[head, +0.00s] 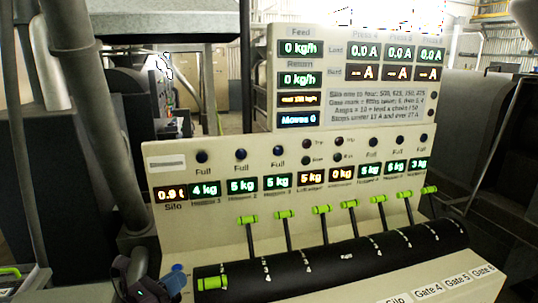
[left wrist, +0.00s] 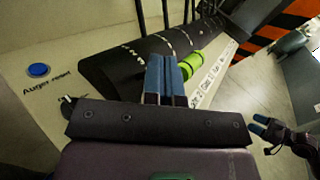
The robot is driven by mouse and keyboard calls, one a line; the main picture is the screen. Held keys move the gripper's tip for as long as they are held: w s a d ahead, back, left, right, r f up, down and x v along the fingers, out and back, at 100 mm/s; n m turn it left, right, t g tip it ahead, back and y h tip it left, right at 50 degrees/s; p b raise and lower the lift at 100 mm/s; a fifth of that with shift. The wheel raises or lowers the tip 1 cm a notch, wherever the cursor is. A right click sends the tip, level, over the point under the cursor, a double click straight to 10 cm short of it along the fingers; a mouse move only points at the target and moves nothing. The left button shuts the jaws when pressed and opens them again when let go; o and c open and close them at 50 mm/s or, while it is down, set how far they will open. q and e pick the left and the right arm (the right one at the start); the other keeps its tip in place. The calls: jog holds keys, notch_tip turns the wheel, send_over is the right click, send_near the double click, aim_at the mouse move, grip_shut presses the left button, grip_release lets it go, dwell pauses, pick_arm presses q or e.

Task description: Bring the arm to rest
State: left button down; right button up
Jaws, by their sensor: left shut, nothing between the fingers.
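My left gripper (head: 172,283) is at the lower left of the control panel in the head view. In the left wrist view its blue fingers (left wrist: 166,78) are shut together with nothing between them. The green handle of the lowest lever (head: 211,282) is just right of the fingertips in the head view. That handle also shows close beyond the fingers in the left wrist view (left wrist: 192,65); I cannot tell whether they touch. My right gripper (left wrist: 266,127) shows small at the right of the left wrist view, apart from the panel; its opening is unclear.
Several other green-handled levers (head: 322,210) stand raised along the black curved housing (head: 345,257). A blue Auger reset button (left wrist: 38,70) is on the panel's left. The display board (head: 350,80) stands behind. A grey pipe (head: 95,110) rises at the left.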

pick_arm(q)
jog(key=s+a+f+n+y, duration=0.1)
jog(key=s+a+n+y, duration=0.3)
jog(key=n, duration=0.6)
jog(key=s+a+f+n+t+y, duration=0.1)
jog(key=s+a+n+y, duration=0.2)
jog(key=n+y, duration=0.55)
jog(key=s+a+f+n+y, duration=0.1)
jog(key=s+a+n+y, duration=0.25)
jog(key=n, duration=0.75)
jog(key=s+d+f+n+g+h, duration=0.2)
jog(key=s+f+n+g, duration=0.3)
jog(key=s, duration=0.5)
jog(key=s+d+f+n+g+h, duration=0.2)
jog(key=s+f+n+g, duration=0.1)
jog(key=s+n+g, duration=0.55)
jog(key=w+f+m+t, duration=0.2)
jog(key=w+f+t, duration=0.3)
jog(key=f+t, duration=0.4)
jog(key=shift+w+a+f+m+t+h, duration=0.3)
jog(key=shift+w+f+t, duration=0.1)
jog(key=shift+f, duration=0.8)
pick_arm(e)
jog(key=shift+s+f, duration=0.2)
jog(key=shift+f, duration=0.1)
jog(key=shift+d, duration=0.1)
